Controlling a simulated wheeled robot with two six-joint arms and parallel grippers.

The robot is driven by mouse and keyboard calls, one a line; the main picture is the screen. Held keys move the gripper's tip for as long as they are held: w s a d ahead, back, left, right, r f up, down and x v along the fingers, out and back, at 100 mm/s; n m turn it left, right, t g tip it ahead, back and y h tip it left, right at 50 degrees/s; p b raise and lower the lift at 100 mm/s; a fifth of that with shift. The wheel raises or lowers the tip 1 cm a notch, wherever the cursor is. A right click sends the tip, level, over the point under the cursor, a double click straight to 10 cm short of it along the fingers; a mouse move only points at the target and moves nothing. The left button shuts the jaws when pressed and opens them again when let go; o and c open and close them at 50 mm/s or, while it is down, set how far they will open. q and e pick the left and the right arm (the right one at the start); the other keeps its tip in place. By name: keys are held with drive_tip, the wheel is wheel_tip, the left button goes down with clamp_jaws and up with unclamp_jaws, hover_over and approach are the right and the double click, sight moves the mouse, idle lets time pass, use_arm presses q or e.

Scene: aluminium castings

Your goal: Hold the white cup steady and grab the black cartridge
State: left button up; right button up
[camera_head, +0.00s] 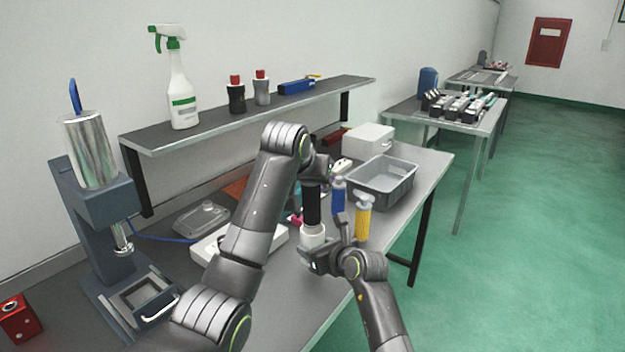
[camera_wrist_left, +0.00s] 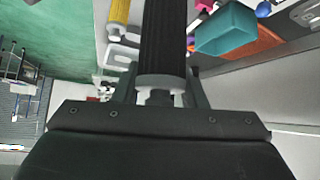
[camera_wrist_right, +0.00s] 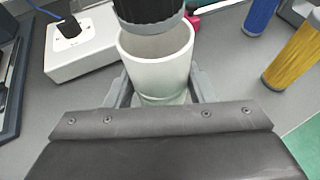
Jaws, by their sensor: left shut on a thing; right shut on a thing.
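The black cartridge (camera_head: 312,204) is upright above the white cup (camera_head: 312,236) in the head view. My left gripper (camera_head: 314,168) is shut on the cartridge near its top; the ribbed black body also fills the middle of the left wrist view (camera_wrist_left: 163,40). My right gripper (camera_head: 318,256) is shut on the white cup, which stands open-mouthed between its fingers in the right wrist view (camera_wrist_right: 158,62). In that view the cartridge's lower end (camera_wrist_right: 150,12) hangs over the far part of the cup's mouth. Whether it touches the rim cannot be told.
A blue cylinder (camera_head: 338,196) and a yellow cylinder (camera_head: 363,218) stand close right of the cup. A grey bin (camera_head: 410,186) and white box (camera_head: 369,139) are behind. A press (camera_head: 90,215) stands left; a shelf (camera_head: 210,127) runs along the wall.

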drive_tip(key=o, duration=1.1)
drive_tip(key=shift+s, duration=0.1)
